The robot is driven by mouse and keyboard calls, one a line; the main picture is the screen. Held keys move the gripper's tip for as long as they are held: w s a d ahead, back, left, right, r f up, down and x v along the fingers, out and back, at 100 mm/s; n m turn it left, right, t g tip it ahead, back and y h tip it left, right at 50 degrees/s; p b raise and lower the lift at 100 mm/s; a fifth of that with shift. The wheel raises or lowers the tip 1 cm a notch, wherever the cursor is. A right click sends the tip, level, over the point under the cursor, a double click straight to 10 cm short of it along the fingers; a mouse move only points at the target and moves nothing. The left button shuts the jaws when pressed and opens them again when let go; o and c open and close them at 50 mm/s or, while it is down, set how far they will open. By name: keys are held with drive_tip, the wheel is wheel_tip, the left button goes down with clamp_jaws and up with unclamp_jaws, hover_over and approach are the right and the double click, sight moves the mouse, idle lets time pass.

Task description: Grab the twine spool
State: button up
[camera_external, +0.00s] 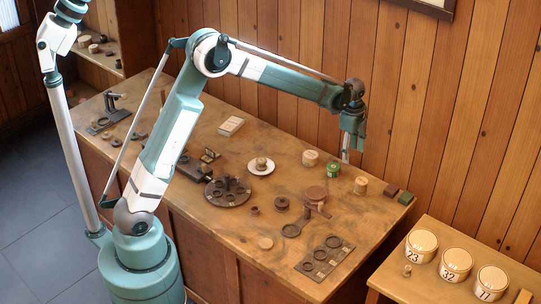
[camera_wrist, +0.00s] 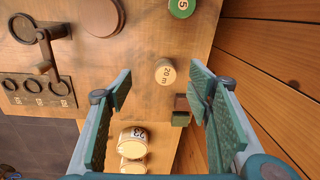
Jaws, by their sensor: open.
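A small pale spool (camera_external: 360,186) stands near the wall side of the table in the external view. In the wrist view it is a light round spool (camera_wrist: 165,72) marked "20 m", the likeliest twine spool; no twine is clearly visible. My gripper (camera_external: 346,156) hangs above the back of the table, short of the wall. In the wrist view my gripper (camera_wrist: 162,88) has its fingers wide apart with nothing between them. The spool lies far below, seen between the two fingers and clear of both.
A green-topped spool (camera_external: 333,170) stands left of the pale spool. Dark red (camera_external: 391,190) and green (camera_external: 406,198) blocks lie to its right. Numbered crocks (camera_external: 421,245) sit on a side table. The plank wall (camera_external: 400,110) bounds the back.

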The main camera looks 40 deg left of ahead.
sight(362, 181)
drive_tip(key=w+d+f, duration=0.1)
drive_tip(key=f, duration=0.1)
drive_tip(key=w+d+f+m, duration=0.1)
drive_tip(key=d+f, duration=0.1)
drive_tip(key=f, duration=0.1)
drive_tip(key=w+d+f+m, duration=0.1)
drive_tip(key=d+f, duration=0.1)
drive_tip(key=shift+f+g, duration=0.3)
drive_tip(key=shift+g, duration=0.1)
drive_tip(key=shift+f, duration=0.1)
drive_tip(key=shift+f, duration=1.2)
drive_tip(key=shift+f, duration=0.1)
drive_tip(key=shift+f+p, duration=0.3)
drive_tip(key=shift+f, duration=2.2)
drive_tip(key=shift+c, duration=0.5)
drive_tip(key=c, duration=0.9)
